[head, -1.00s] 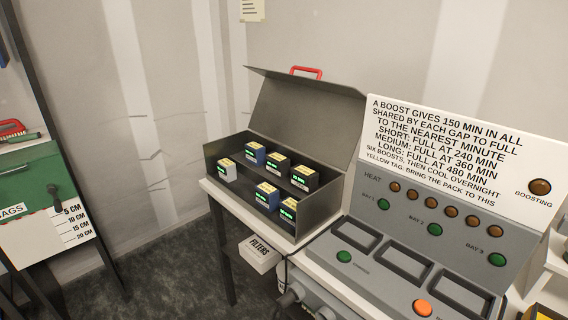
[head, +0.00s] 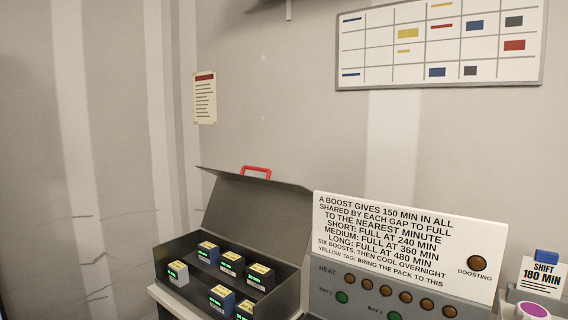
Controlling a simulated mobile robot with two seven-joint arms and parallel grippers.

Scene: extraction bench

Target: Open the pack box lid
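The pack box (head: 172,250) is a dark grey metal case at the lower middle of the head view. Its lid (head: 258,220) stands raised and tilted back, with a red handle (head: 256,172) at its top edge. Several battery packs with yellow tops and green displays stand inside, among them a light grey one (head: 178,273) at the left and a blue one (head: 208,253) behind it. The box's lower front is cut off by the picture's edge. Neither of my grippers shows.
A grey charger with a white instruction board (head: 408,240) stands right of the box. A white shift sign (head: 541,280) stands at the far right. A wall chart (head: 440,42) and a small notice (head: 205,97) hang behind. The wall space above the box is clear.

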